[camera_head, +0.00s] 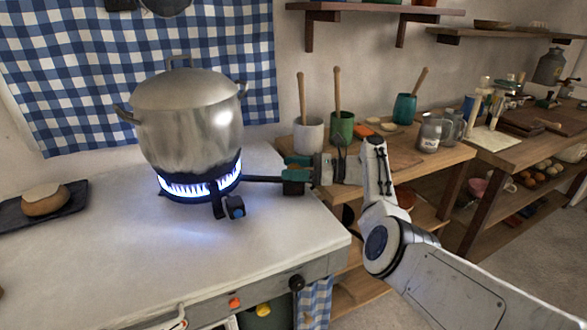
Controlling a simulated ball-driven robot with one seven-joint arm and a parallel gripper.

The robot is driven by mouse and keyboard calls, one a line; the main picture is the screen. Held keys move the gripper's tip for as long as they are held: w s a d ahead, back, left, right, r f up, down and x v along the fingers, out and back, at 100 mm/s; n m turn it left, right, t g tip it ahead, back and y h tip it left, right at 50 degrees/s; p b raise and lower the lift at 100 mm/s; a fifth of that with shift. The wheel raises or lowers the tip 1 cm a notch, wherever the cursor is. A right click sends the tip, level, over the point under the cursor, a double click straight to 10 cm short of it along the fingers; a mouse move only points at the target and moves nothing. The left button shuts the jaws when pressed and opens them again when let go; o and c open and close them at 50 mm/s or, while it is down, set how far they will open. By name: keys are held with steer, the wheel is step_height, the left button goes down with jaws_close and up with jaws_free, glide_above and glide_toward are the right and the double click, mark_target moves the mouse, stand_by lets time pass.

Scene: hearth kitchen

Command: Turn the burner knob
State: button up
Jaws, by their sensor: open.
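A gas burner (213,182) with a ring of blue flame stands on the white counter under a large steel pot (187,115). A small black fitting with a blue-faced knob (236,208) sticks out at its front. A dark rod runs right from the burner to a small brownish piece (294,174). My gripper (296,174) comes in from the right, its green-tipped fingers open above and below that piece. I cannot tell whether the fingers touch it. The blue-faced knob is to the left of and nearer than my gripper, apart from it.
The counter front carries a black knob (297,283) and a red one (235,302). A dark board with a bun (45,201) lies at the left. Behind my gripper, a wooden table holds utensil pots (308,135) and jars (430,135).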

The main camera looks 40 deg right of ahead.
steer(key=v, duration=1)
steer(key=shift+s+d, duration=0.25)
steer(key=shift+d, duration=0.05)
